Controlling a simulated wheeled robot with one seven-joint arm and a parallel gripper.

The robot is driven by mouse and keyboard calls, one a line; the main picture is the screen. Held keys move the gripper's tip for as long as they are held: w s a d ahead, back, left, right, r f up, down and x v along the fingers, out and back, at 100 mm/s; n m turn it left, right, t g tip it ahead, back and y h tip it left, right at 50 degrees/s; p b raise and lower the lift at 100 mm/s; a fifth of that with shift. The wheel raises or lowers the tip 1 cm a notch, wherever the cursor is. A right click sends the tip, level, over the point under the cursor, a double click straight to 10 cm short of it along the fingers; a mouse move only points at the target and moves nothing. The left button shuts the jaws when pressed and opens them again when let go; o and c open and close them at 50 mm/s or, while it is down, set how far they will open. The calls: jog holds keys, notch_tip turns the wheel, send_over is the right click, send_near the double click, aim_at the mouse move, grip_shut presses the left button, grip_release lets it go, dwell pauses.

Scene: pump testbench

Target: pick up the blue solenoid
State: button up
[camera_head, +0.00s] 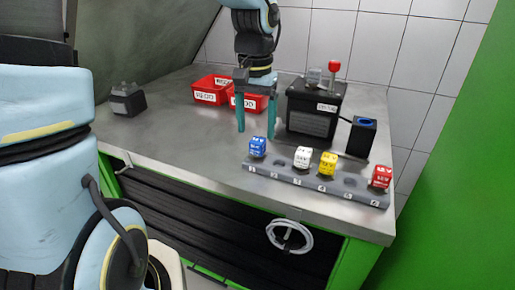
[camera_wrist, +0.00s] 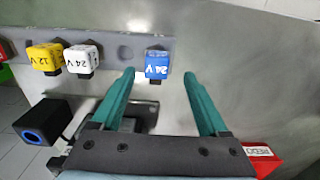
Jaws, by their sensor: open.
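The blue solenoid (camera_head: 257,147) sits at the left end of a grey rack (camera_head: 285,174) on the bench in the head view. It is a small cube with white lettering. In the wrist view the blue solenoid (camera_wrist: 157,64) shows between and just beyond the fingertips, nearer the left finger. My gripper (camera_head: 257,122) has two teal fingers pointing down behind the solenoid in the head view. In the wrist view my gripper (camera_wrist: 159,74) is open, with nothing between its fingers.
White (camera_head: 303,157), yellow (camera_head: 328,164) and red (camera_head: 381,177) solenoids share the rack. A black device with a red-knobbed lever (camera_head: 312,120) and a black box with a blue ring (camera_head: 362,137) stand behind. Red bins (camera_head: 211,91) are at the back.

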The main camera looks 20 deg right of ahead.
aim_at(258, 139)
jog(key=shift+s+d+f+p, duration=0.1)
jog(key=shift+d+f+p, duration=0.1)
jog(key=shift+f, duration=0.95)
jog(key=shift+d+f+p, duration=0.1)
jog(key=shift+f+p, duration=0.05)
jog(key=shift+f, duration=1)
jog(key=c, duration=1.2)
